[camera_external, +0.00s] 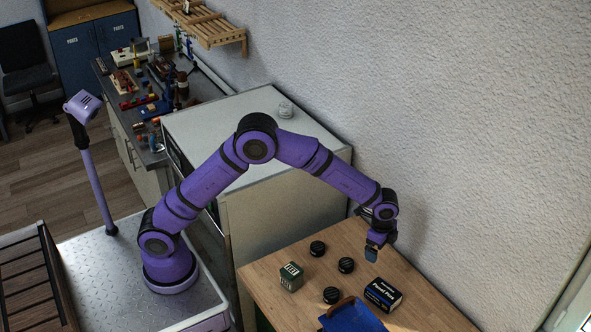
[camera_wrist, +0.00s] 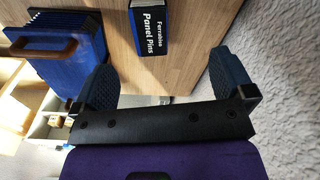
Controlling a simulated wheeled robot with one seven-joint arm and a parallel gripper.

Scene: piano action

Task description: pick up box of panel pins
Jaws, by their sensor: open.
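The box of panel pins (camera_external: 383,294) is a small dark blue and black box with white lettering. It lies on the wooden table in the external view, near the blue case. In the wrist view the box (camera_wrist: 152,35) shows at the top, its label reading "Panel Pins", between and beyond my two fingers. My gripper (camera_external: 372,254) hangs above the table, just up from the box in the picture and apart from it. In the wrist view my gripper (camera_wrist: 160,80) has its two blue pads wide apart with nothing between them.
A wooden table (camera_external: 440,310) bears a green box (camera_external: 291,276), three black round tins (camera_external: 346,265) and a blue case (camera_external: 352,316) with a brown handle. The wall (camera_external: 480,200) rises close behind my gripper. A tall pale cabinet (camera_external: 285,200) stands left of the table.

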